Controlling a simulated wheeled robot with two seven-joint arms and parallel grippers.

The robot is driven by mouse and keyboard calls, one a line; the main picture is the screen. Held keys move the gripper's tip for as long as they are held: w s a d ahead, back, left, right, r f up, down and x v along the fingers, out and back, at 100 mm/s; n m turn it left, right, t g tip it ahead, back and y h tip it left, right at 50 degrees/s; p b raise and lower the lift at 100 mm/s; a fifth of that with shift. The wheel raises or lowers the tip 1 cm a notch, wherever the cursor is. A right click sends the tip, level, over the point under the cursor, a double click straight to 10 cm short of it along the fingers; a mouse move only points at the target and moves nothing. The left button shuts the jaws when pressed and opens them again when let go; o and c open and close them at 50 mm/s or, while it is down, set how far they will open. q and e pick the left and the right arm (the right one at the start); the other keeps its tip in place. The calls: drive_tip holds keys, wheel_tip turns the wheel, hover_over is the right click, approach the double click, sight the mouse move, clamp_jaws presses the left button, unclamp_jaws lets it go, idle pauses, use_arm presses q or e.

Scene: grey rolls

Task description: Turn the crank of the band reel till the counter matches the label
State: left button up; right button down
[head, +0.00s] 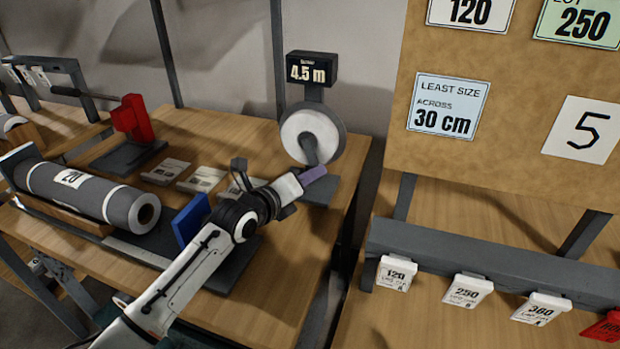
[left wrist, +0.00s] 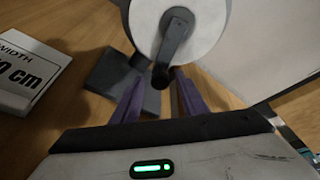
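The band reel (head: 309,125) is a white disc on a grey stand, with a black counter (head: 311,69) above it reading 4.5 m. Its grey crank (left wrist: 177,37) points down in the left wrist view, ending in a dark handle (left wrist: 161,77). My left gripper (head: 314,176) is in front of the reel's lower part. In the left wrist view its purple fingers (left wrist: 157,90) are apart, with the handle end in line with the gap between them. I cannot tell whether they touch it. My right gripper is not in view.
A grey roll (head: 90,192) with a white label lies at left, near a blue block (head: 190,218) and a red clamp (head: 132,118). White cards (head: 165,171) lie behind my arm. The board at right carries a 30 cm card (head: 447,106) and a "5" sheet (head: 583,130); tags hang below.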

use_arm(q)
drive_tip(key=shift+w+d+f, duration=0.1)
drive_tip(key=shift+w+d, duration=0.2)
drive_tip(key=shift+w, duration=0.25)
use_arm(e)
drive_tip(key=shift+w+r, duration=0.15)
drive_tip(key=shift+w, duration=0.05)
use_arm(q)
clamp_jaws()
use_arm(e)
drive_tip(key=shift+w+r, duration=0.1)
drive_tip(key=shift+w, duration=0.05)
use_arm(q)
drive_tip(key=shift+a, duration=0.1)
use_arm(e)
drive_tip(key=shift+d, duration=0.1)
